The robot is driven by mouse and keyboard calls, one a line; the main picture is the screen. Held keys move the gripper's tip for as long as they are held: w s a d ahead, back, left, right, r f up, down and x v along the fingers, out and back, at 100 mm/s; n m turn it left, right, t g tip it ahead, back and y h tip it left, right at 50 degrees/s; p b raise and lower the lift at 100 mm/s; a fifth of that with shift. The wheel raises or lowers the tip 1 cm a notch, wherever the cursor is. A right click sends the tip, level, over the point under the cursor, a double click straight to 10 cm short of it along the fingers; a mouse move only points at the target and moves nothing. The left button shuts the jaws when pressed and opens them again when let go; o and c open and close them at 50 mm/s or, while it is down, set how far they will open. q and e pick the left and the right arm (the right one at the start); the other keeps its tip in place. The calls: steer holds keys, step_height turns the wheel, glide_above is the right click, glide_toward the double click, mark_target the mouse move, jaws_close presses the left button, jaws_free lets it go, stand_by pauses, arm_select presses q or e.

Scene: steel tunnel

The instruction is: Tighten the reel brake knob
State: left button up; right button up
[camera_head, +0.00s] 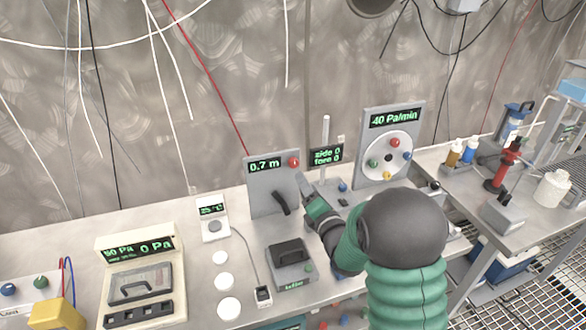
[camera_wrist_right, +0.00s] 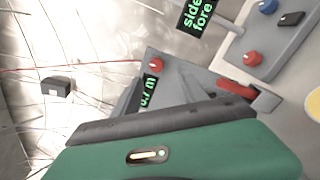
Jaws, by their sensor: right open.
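A grey upright panel (camera_head: 262,180) in the middle of the bench has a green "0.7 m" display. A red knob (camera_head: 293,162) sits at its upper right corner; I take it as the reel brake knob, though no label shows. In the right wrist view the red knob (camera_wrist_right: 156,63) is beside the display, beyond my wrist. A black handle (camera_head: 281,204) is low on the panel. My right gripper (camera_head: 302,186) is open, just in front of the panel's right side, below the red knob and apart from it. My left gripper is out of view.
A "side 0 fore 0" display (camera_head: 326,156) on a post stands close right of my gripper. A "40 Pa/min" panel (camera_head: 389,140) with a dial is farther right. A grey box (camera_head: 290,262) and white discs (camera_head: 229,308) lie in front. Cables hang along the wall.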

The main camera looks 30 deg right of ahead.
mark_target(294, 166)
steer(key=x, duration=0.5)
steer(key=a+x, duration=0.1)
steer(key=x, duration=0.2)
steer(key=shift+w+r, duration=0.2)
steer(key=shift+w, duration=0.3)
steer(key=shift+w+d, duration=0.25)
steer(key=shift+d, duration=0.2)
steer(key=shift+a+f, duration=0.1)
steer(key=shift+a, duration=0.1)
jaws_close()
